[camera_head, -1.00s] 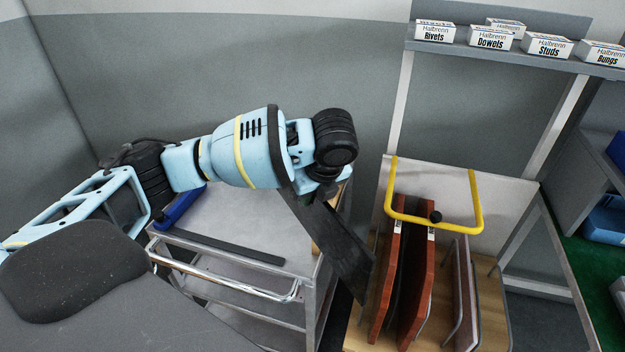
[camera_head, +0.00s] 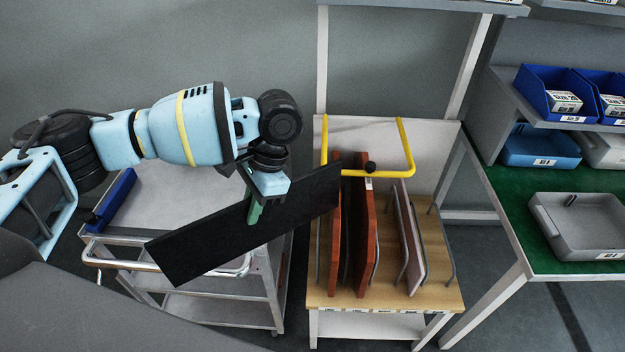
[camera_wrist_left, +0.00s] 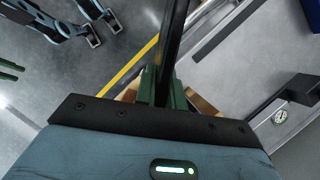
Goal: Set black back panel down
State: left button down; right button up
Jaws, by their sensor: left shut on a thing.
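The black back panel (camera_head: 185,252) is a long, flat, dark board. My left gripper (camera_head: 255,211) is shut on its upper edge, near the middle, and holds it tilted, left end lower, in front of the metal trolley (camera_head: 190,177). Its right end overlaps the edge of the wooden rack stand (camera_head: 435,287) in the picture; I cannot tell whether it touches. In the left wrist view the green fingers (camera_wrist_left: 162,88) close around the dark panel (camera_wrist_left: 174,35), seen edge-on. My right gripper does not show.
On the stand, red-brown panels (camera_head: 364,240) and a pale panel (camera_head: 412,240) stand upright between wire dividers, beneath a yellow bar (camera_head: 406,140). A blue object (camera_head: 112,198) lies at the trolley's left. Right is a green-topped table (camera_head: 585,255) with a grey tray (camera_head: 580,222).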

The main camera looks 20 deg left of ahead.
aim_at(254, 227)
pick_arm(q)
jog(key=s+n+h, duration=0.1)
jog(key=n, duration=0.1)
jog(key=s+d+n+h, duration=0.1)
jog(key=s+n, duration=0.1)
jog(key=n, duration=0.1)
jog(key=s+d+n+g+h, duration=0.1)
jog(key=n, duration=0.2)
jog(key=shift+s, duration=0.15)
jog(key=shift+d, duration=0.1)
